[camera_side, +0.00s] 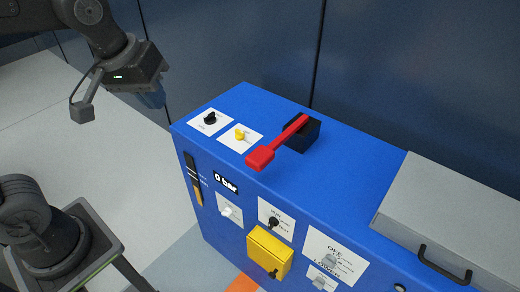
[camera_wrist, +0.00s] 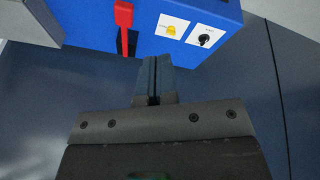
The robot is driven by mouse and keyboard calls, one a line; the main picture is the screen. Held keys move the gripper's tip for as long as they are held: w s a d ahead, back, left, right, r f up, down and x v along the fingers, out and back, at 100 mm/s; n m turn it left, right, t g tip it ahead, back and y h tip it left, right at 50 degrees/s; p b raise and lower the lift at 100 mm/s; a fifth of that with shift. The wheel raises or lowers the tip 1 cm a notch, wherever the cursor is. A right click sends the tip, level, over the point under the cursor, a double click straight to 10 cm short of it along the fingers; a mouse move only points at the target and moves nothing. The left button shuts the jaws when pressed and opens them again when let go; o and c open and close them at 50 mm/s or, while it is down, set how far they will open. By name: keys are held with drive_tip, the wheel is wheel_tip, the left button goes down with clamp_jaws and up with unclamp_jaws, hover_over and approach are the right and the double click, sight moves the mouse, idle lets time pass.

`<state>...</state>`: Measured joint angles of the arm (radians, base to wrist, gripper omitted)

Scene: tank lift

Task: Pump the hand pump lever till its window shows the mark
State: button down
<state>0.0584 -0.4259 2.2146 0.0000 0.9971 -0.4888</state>
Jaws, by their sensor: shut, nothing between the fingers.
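The hand pump has a red lever (camera_side: 275,146) rising from a black block (camera_side: 305,130) on top of a blue cabinet (camera_side: 345,185). The lever (camera_wrist: 124,14) also shows at the top of the wrist view. A tall narrow window (camera_side: 193,180) on the cabinet front has a yellow lower part and pale lines above it. My gripper (camera_side: 154,98) is shut and empty, left of the cabinet and apart from the lever. Its closed fingers (camera_wrist: 154,64) show in the wrist view.
A display (camera_side: 226,183) reads "0 bar". A black knob (camera_side: 210,118) and a yellow knob (camera_side: 240,134) stand on white plates left of the lever. A yellow box (camera_side: 268,252) juts from the front. A grey lid (camera_side: 450,205) with a black handle lies right. A dark wall stands behind.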

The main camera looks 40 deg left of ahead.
drive_tip(key=w+d+n+g, duration=0.25)
drive_tip(key=w+n, duration=0.35)
drive_tip(key=w, duration=0.3)
drive_tip(key=n+g, duration=0.2)
drive_tip(key=n, duration=0.5)
hover_over(257, 155)
wheel_tip(257, 155, down, 6)
drive_tip(key=shift+f, duration=0.25)
drive_tip(key=shift+t, duration=0.25)
wheel_tip(257, 155, down, 14)
drive_tip(key=shift+f, duration=0.1)
